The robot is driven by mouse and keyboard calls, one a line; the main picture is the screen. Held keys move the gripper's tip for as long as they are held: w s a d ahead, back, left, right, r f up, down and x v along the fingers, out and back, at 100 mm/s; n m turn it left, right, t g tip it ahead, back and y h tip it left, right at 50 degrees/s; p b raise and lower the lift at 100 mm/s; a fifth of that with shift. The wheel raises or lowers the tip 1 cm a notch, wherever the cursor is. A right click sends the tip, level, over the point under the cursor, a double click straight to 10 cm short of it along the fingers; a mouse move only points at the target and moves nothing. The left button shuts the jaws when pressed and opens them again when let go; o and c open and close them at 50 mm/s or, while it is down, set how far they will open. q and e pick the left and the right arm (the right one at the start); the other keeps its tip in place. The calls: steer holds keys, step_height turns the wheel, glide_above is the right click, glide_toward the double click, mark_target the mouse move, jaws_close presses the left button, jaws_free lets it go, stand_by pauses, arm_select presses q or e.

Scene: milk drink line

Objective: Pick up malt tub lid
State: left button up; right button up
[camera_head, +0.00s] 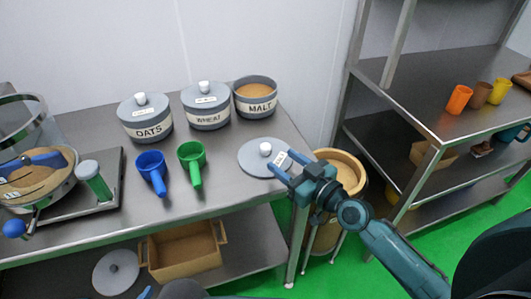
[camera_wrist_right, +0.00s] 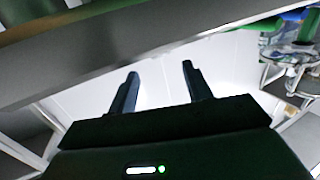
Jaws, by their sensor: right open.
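The malt tub lid (camera_head: 252,166) is a grey disc with a white knob, lying flat on the steel table near its right end. The malt tub (camera_head: 257,107) stands open behind it, with tan contents. My right gripper (camera_head: 283,162) is open at the lid's right edge, its fingertips overlapping the lid's label in the head view. I cannot tell whether they touch it. In the right wrist view the two fingers (camera_wrist_right: 158,74) are apart with nothing between them, and the lid is not seen. A small blue tip at the head view's bottom edge may be my left gripper.
Lidded oats (camera_head: 146,127) and wheat (camera_head: 208,120) tubs stand left of the malt tub. Blue (camera_head: 151,162) and green (camera_head: 191,153) scoops lie in front. A tan-filled bin (camera_head: 346,172) stands beside the table's right end. A steel shelf (camera_head: 405,125) is at right.

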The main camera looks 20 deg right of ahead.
mark_target(269, 151)
steer(key=x, duration=0.6)
steer(key=shift+d+f, duration=0.1)
steer(key=shift+f, duration=0.2)
steer(key=shift+s, duration=0.1)
jaws_close()
